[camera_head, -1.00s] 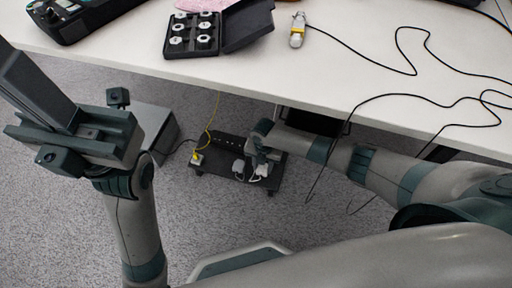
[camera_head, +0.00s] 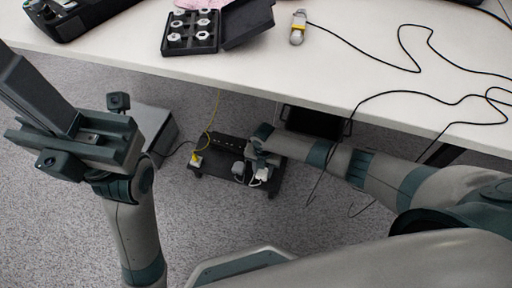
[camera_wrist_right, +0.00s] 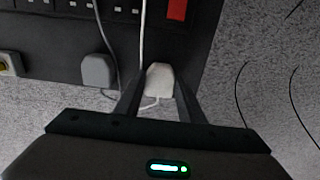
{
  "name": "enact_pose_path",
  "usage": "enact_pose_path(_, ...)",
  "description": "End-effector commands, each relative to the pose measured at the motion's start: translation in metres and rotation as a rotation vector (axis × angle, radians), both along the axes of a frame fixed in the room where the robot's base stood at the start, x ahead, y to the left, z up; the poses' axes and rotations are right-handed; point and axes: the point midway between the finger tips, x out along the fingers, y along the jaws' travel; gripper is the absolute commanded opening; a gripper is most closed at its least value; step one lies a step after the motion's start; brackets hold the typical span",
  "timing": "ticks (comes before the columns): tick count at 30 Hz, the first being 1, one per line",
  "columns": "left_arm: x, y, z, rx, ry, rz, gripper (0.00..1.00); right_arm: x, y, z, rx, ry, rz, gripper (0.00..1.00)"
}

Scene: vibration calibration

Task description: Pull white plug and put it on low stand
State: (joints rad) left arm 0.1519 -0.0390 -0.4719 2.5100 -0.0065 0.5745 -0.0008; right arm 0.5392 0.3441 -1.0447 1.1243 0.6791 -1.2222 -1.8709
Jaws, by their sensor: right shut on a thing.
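The white plug (camera_wrist_right: 159,80) sits between the fingers of my right gripper (camera_wrist_right: 160,97), which is shut on it, in the right wrist view. Its white cable runs up across the power strip and a loop shows beneath it. In the head view my right gripper (camera_head: 259,163) is down at the low stand (camera_head: 211,184), under the table's front edge, and mostly covers the plug. I cannot tell whether the plug is still in its socket. My left gripper (camera_head: 80,140) is raised at the left, away from the stand; its opening is unclear.
A grey plug (camera_wrist_right: 98,70) stands left of the white one. A plug with yellow (camera_head: 196,160) is at the stand's left end. A grey box (camera_head: 152,125) stands on the floor. The white table (camera_head: 360,60) overhangs, with a black case (camera_head: 192,33) and cables on it.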

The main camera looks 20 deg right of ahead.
Motion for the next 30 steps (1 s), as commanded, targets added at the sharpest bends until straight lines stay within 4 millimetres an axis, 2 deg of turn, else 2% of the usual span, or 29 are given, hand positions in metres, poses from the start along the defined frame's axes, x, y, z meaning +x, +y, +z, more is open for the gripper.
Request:
enact_pose_path(16,0.0,0.0,-0.0053,0.0,0.0,0.0,0.0,0.0001,0.0002,-0.0072,0.0,0.0,0.0,0.14)
enact_pose_path(17,0.0,0.0,-0.0051,0.0,0.0,0.0,0.0,0.0002,0.0003,-0.0071,0.0,0.0,0.0,0.38)
enact_pose_path(19,-0.0001,0.0,-0.0047,0.0,0.0,0.0,0.0,0.0001,0.0002,-0.0067,0.0,0.0,0.0,0.54)
enact_pose_path(20,-0.0001,0.0,-0.0047,0.0,0.0,0.0,0.0,0.0001,0.0002,-0.0067,0.0,0.0,0.0,0.57)
enact_pose_path(30,0.0,0.0001,-0.0037,0.0,0.0,0.0,0.0,-0.0001,0.0001,-0.0057,0.0,0.0,0.0,0.57)
